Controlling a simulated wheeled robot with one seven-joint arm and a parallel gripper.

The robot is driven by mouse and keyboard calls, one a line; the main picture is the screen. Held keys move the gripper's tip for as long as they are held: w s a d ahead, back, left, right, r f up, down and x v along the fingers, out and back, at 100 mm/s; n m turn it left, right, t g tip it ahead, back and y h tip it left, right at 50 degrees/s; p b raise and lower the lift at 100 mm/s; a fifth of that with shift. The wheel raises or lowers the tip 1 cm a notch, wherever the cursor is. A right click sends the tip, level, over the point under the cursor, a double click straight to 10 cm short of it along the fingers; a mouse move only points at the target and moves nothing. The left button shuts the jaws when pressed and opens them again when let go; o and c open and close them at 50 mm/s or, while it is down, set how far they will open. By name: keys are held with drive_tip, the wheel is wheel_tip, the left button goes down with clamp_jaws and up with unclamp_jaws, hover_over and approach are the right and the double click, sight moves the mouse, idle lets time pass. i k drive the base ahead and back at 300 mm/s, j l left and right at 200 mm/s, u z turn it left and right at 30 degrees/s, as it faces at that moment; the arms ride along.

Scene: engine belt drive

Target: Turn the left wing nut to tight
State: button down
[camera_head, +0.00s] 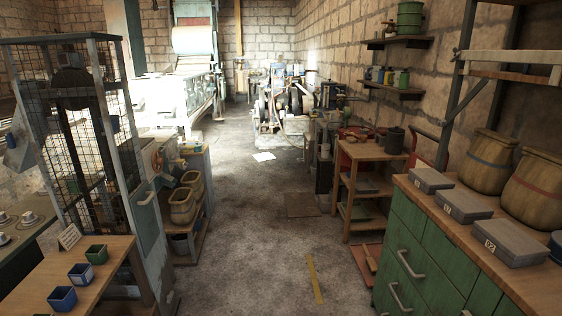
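No wing nut can be made out from here. An engine-like machine with dark wheels (296,100) stands far back at the middle, too small for its parts to be told. A tall wire-mesh cage (108,127) with a dark upright frame and wheel inside stands at the near left. Whether it belongs to the belt drive I cannot tell. My gripper is not in view.
A concrete aisle (235,225) runs clear down the middle, with a yellow strip (314,278), a mat (302,205) and white paper (263,156) lying flat. Green drawers (425,250) and a wooden stand (372,152) edge the right; a low table (110,255) the left.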

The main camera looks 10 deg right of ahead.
sight(457, 54)
drive_tip(key=i, duration=1.9)
drive_tip(key=i+j+z, duration=0.15)
drive_tip(key=i+z, duration=0.15)
drive_tip(key=i, duration=0.3)
drive_tip(key=i+j+z, duration=0.35)
drive_tip(key=i, duration=0.2)
drive_tip(key=i+j+z, duration=0.3)
drive_tip(key=i, duration=0.25)
